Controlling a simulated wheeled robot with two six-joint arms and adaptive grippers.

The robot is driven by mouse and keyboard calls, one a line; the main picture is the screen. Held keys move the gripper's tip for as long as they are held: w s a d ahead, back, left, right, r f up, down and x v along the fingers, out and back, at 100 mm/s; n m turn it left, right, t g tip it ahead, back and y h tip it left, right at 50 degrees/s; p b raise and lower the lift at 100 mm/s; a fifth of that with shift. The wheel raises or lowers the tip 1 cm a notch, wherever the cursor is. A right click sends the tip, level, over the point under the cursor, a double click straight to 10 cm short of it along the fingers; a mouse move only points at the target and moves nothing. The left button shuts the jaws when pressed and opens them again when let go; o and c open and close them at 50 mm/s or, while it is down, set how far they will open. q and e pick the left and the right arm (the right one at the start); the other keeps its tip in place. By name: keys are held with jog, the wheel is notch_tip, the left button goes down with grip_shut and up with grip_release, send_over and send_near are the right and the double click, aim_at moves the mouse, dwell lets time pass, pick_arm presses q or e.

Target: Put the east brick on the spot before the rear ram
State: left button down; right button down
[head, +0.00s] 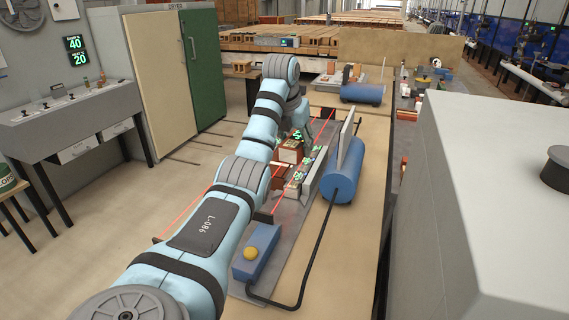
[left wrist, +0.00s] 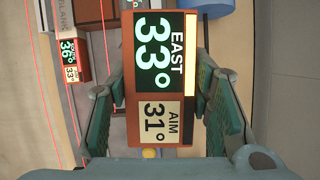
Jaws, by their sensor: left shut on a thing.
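In the left wrist view, the east brick (left wrist: 131,80) is a brown block with a dark and cream panel reading EAST 33° and AIM 31°. My left gripper (left wrist: 150,85) is shut on it, a green finger on each side. In the head view my left gripper (head: 298,112) is at the end of the pale blue arm, partly hidden by it, above the grey bench strip. Two blue cylinders with grey plates, a near one (head: 343,172) and a far one (head: 362,93), show there; I cannot tell which is the rear ram. My right gripper is not in view.
Another brown brick with a small readout (left wrist: 70,60) lies left of the held brick in the left wrist view. A brown block (head: 288,151) and green readouts stand beside the near cylinder. A blue box with a yellow knob (head: 250,253) stands in front. Thin red lines run along the strip.

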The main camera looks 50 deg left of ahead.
pick_arm(q)
jog(key=s+a+f, duration=0.1)
jog(key=a+f, duration=0.3)
jog(key=a, duration=0.1)
jog(key=b, duration=1.5)
send_over(284, 211)
jog(key=s, duration=0.1)
jog(key=shift+n, duration=0.4)
jog(key=f, duration=1.5)
jog(key=shift+s+d, duration=0.1)
jog(key=shift+d, duration=0.15)
jog(key=shift+f, duration=0.35)
notch_tip(284, 211, down, 4)
jog(key=shift+r+b, duration=0.15)
jog(key=shift+b, duration=0.4)
jog(key=c, duration=0.8)
grip_release()
jog(key=shift+d, duration=0.1)
